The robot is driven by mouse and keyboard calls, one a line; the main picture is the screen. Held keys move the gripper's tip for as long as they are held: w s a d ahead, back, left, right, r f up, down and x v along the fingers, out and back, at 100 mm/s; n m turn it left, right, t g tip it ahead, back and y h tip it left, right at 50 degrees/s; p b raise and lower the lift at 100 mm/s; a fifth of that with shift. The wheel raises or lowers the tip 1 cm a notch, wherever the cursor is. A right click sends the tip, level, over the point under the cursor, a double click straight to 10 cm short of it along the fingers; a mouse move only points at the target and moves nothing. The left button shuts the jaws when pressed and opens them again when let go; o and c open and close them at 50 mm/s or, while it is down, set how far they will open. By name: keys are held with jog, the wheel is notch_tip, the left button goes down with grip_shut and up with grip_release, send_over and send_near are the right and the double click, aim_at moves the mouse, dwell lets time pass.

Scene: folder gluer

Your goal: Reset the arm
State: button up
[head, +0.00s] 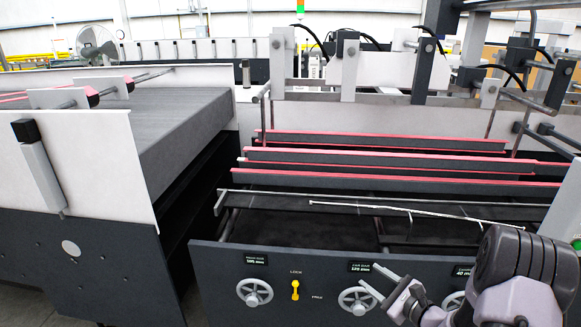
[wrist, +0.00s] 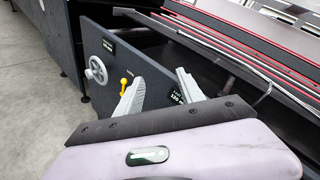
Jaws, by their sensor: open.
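My gripper (head: 374,285) is at the lower right of the head view, in front of the machine's dark front panel (head: 215,262). Its two pale fingers are apart with nothing between them. In the wrist view my gripper (wrist: 158,92) points toward the same panel (wrist: 150,72), with its fingers spread. In the head view the fingers overlap the middle handwheel (head: 354,300); I cannot tell whether they touch it. My arm bends at the lower right, and its wrist partly covers the right handwheel (head: 453,301).
The panel also carries a left handwheel (head: 255,292), a yellow lever (head: 295,290) and small displays (head: 255,259). Red-edged rails (head: 390,160) and a thin pale rod (head: 410,211) lie behind it. A wide belt section (head: 185,115) stands left. Grey floor (wrist: 35,110) is clear at the wrist view's left.

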jog(key=s+a+r+n+g+y, duration=0.1)
jog(key=s+a+r+n+g, duration=0.3)
jog(key=a, duration=0.3)
jog(key=s+a+r+n+g+y+b, duration=0.1)
jog(key=s+a+r+n+g+y, duration=0.1)
jog(key=s+a+r+n, duration=0.3)
jog(key=s+a+r+n+g+y, duration=0.1)
jog(key=s+a+r+n+g, duration=0.15)
jog(key=a+r, duration=0.45)
jog(key=s+a+r+n+g+h+b, duration=0.1)
jog(key=s+a+n+h, duration=0.15)
jog(key=s, duration=0.45)
jog(key=s+a+r+n+g+h, duration=0.1)
jog(key=s+n+h, duration=0.15)
jog(key=s, duration=0.35)
jog(key=s+d+r+n+t+h, duration=0.1)
jog(key=s+d+n+t+h, duration=0.1)
jog(key=s, duration=0.5)
jog(key=d+n+h, duration=0.1)
jog(key=d+n, duration=0.1)
jog(key=shift+d+h+b, duration=0.3)
jog(key=shift+d, duration=0.1)
jog(key=shift+s, duration=0.1)
